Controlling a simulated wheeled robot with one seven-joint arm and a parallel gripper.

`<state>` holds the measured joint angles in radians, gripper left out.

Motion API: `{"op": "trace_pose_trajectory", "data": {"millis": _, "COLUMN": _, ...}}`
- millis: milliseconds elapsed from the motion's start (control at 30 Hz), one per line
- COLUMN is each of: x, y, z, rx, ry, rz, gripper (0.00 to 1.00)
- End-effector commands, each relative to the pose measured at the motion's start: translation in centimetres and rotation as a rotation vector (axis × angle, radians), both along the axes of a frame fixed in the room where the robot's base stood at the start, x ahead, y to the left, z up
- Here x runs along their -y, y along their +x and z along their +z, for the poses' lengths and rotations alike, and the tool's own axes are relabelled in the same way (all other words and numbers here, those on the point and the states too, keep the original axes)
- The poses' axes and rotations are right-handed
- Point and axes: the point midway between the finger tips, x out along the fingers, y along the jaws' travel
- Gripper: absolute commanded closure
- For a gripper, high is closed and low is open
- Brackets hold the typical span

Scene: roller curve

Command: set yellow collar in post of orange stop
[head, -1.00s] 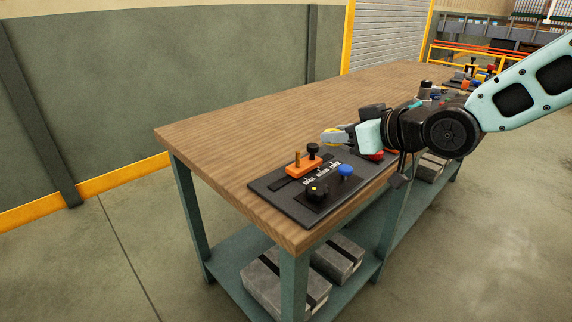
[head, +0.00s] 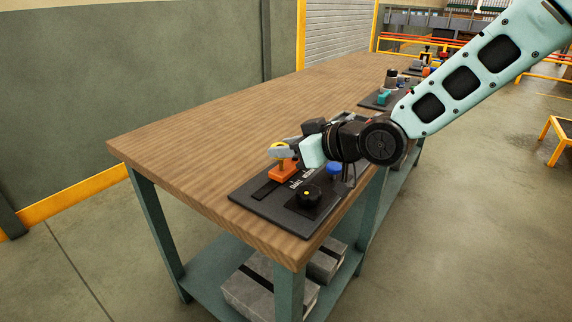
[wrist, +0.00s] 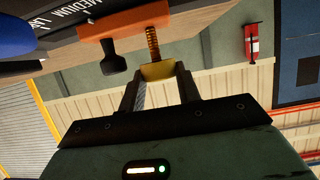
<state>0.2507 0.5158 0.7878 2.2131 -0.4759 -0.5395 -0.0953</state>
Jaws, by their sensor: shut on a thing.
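The yellow collar (head: 277,152) is between the fingertips of my gripper (head: 284,150), which is shut on it. In the wrist view the collar (wrist: 158,71) sits between the two dark fingers. The orange stop (head: 284,172) lies on the dark board just below the gripper. In the wrist view the orange stop (wrist: 125,20) is at the top, and its threaded brass post (wrist: 153,42) points at the collar. The post's end meets the collar's edge in that view; I cannot tell whether it is inside. The stop's black knob (wrist: 113,58) stands beside the post.
The dark board (head: 258,200) lies on the wooden table (head: 200,135) near its front corner. It carries a black knob with a yellow dot (head: 308,194) and a blue knob (head: 334,168), partly behind my arm. The left of the table is clear.

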Motion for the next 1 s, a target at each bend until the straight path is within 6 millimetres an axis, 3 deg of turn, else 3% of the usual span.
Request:
{"op": "trace_pose_trajectory", "data": {"millis": 233, "x": -0.1, "y": -0.1, "z": -3.4, "rx": -0.004, "ry": -0.001, "rz": 0.001, "gripper": 0.92}}
{"op": "trace_pose_trajectory", "data": {"millis": 633, "x": 0.0, "y": 0.0, "z": -3.8, "rx": 0.000, "ry": -0.001, "rz": 0.000, "gripper": 0.92}}
{"op": "trace_pose_trajectory", "data": {"millis": 667, "x": 0.0, "y": 0.0, "z": -3.8, "rx": 0.000, "ry": -0.001, "rz": 0.000, "gripper": 0.61}}
{"op": "trace_pose_trajectory", "data": {"millis": 700, "x": 0.0, "y": 0.0, "z": -3.7, "rx": 0.000, "ry": -0.001, "rz": 0.000, "gripper": 0.58}}
{"op": "trace_pose_trajectory", "data": {"millis": 1000, "x": 0.0, "y": 0.0, "z": -3.5, "rx": 0.000, "ry": -0.001, "rz": 0.000, "gripper": 0.58}}
